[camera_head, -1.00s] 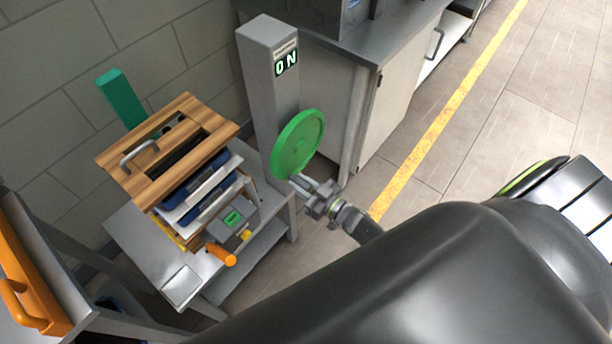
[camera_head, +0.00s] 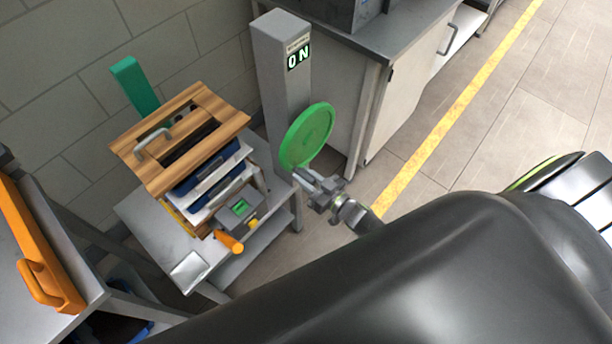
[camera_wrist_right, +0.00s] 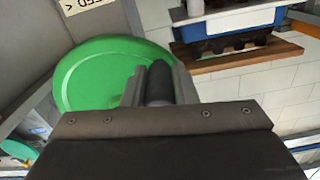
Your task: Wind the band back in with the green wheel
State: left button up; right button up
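The green wheel (camera_head: 308,135) is a round disc on the side of a grey post (camera_head: 284,70) whose display reads ON. My right gripper (camera_head: 303,177) is at the wheel's lower edge. In the right wrist view the wheel (camera_wrist_right: 95,75) fills the left side. A dark cylindrical handle (camera_wrist_right: 159,82) stands between my right gripper's two fingers and fills the gap, so they look shut on it. I cannot make out the band in either view. My left gripper is not in view.
Left of the post, a small grey table (camera_head: 190,270) holds stacked trays under a wooden frame (camera_head: 180,135) and a grey device with an orange handle (camera_head: 229,242). A cabinet (camera_head: 405,95) stands behind. An orange bar (camera_head: 38,250) lies at the left. Open floor extends right.

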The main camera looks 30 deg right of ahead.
jog(key=o, duration=0.4)
jog(key=shift+r, duration=0.1)
jog(key=shift+c, duration=0.2)
jog(key=shift+s, duration=0.1)
jog(key=b+v, duration=0.2)
jog(key=v, duration=1.5)
jog(key=shift+s, duration=0.15)
